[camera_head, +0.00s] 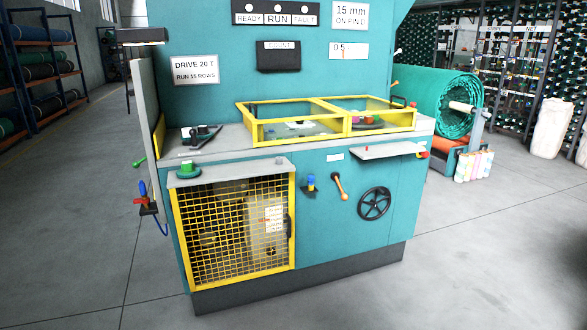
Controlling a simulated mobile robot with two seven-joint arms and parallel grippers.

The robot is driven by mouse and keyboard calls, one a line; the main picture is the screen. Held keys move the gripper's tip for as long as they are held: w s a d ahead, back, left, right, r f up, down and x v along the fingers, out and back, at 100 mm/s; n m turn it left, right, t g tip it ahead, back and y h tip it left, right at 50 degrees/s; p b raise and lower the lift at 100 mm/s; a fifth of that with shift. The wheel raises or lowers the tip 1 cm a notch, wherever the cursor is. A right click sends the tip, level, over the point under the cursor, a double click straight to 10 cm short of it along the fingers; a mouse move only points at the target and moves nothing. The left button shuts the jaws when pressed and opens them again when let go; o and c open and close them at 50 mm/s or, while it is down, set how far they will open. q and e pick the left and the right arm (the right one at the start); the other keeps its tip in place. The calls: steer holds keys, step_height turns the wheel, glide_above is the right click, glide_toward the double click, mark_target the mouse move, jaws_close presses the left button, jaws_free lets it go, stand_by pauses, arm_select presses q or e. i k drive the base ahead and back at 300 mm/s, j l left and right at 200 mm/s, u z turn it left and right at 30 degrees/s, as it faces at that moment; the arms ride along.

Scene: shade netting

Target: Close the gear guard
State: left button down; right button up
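A teal machine (340,210) stands in the middle of the view. A yellow-framed mesh door (232,230), which looks like the gear guard, covers the lower left of its front. A dark handle (290,226) is at the door's right edge. The door looks flush or nearly flush with the front; I cannot tell whether it is fully shut. Parts and a small label (274,213) show through the mesh, the parts unclear. A yellow-framed clear cover (330,119) lies over the machine's worktop. Neither of my grippers is in view.
A narrow shelf (388,150) juts out at the right. The floor (450,265) in front is clear.

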mark_target(253, 120)
steer(key=i+l+u, duration=0.2)
steer(key=i+l, duration=1.25)
steer(key=l, duration=0.15)
